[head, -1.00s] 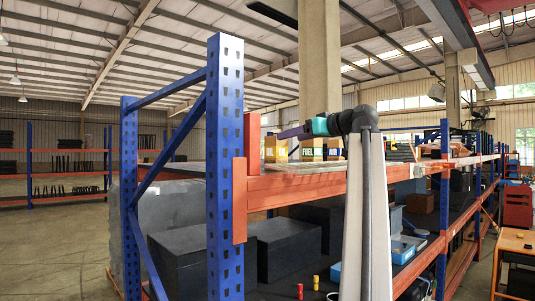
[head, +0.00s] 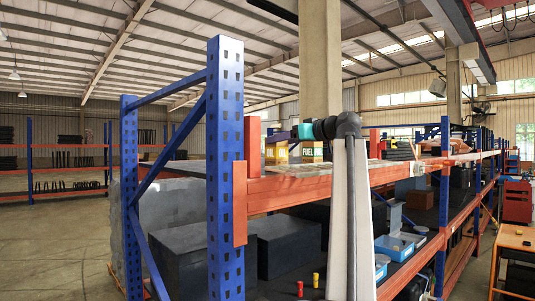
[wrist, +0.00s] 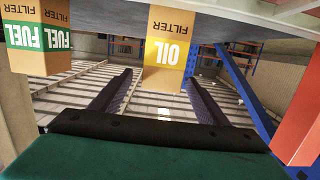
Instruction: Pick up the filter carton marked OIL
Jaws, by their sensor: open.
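The OIL carton (wrist: 168,40), tan with a yellow label band, appears upside down in the wrist view, centred between the two dark fingers of my gripper (wrist: 160,80). The fingers are spread wide and do not visibly touch it. Whether it lies beyond the fingertips or between them I cannot tell. In the head view the OIL carton (head: 278,153) stands on the upper shelf, with its label mostly hard to read. The teal body of my gripper (head: 291,135) shows just above and right of it, with the fingers barely visible.
The FUEL carton (head: 312,151) stands right of the OIL carton; it also shows at the left of the wrist view (wrist: 38,38). The blue rack post (head: 225,170) and orange beam (head: 310,187) stand in front.

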